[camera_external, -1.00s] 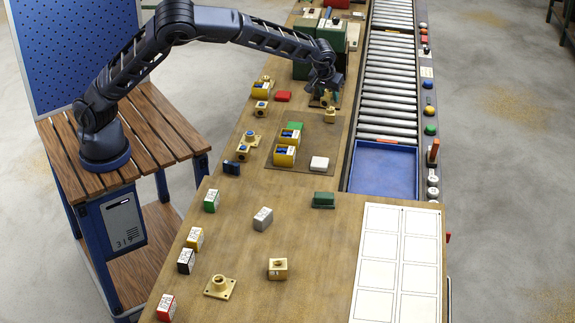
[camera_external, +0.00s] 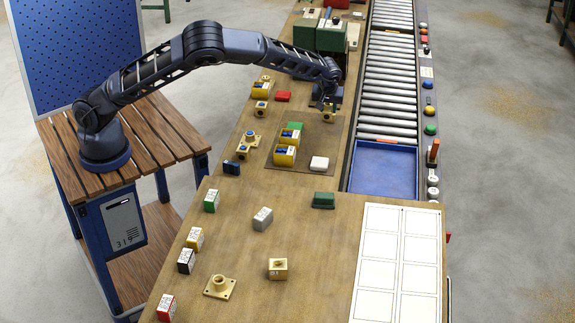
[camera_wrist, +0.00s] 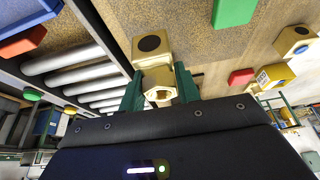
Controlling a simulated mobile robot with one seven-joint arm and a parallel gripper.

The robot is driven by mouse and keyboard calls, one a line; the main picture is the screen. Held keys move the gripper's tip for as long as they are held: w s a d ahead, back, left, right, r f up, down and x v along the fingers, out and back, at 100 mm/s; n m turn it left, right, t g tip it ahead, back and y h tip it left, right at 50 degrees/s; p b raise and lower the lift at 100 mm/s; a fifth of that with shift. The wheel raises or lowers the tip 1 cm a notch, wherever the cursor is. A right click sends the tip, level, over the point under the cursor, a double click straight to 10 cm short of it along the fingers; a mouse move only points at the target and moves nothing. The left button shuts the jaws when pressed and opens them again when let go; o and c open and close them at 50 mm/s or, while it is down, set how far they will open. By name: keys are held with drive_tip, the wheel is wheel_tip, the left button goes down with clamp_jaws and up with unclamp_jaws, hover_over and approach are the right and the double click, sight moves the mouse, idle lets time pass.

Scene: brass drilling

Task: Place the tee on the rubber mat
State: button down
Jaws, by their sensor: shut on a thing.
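The rubber mat (camera_external: 310,145) is a thin brown sheet on the workbench in the external view. My gripper (camera_external: 328,103) is low over the mat's far right corner. In the wrist view its green fingers (camera_wrist: 159,88) are shut on a brass piece, which I take for the tee (camera_wrist: 158,80). Its hexagonal end faces the camera. A square brass block with a dark round hole (camera_wrist: 151,43) shows just beyond; I cannot tell whether it is part of the same piece. Brass also shows below the gripper in the external view (camera_external: 330,117). Contact with the mat is unclear.
A roller conveyor (camera_external: 388,90) and blue tray (camera_external: 384,168) run along the right. The mat's right-middle is bare.

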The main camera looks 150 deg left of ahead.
sight(327, 112)
drive_tip(key=shift+f, duration=4.15)
drive_tip(key=shift+f, duration=0.1)
drive_tip(key=c, duration=1)
unclamp_jaws()
drive_tip(key=v, duration=1.2)
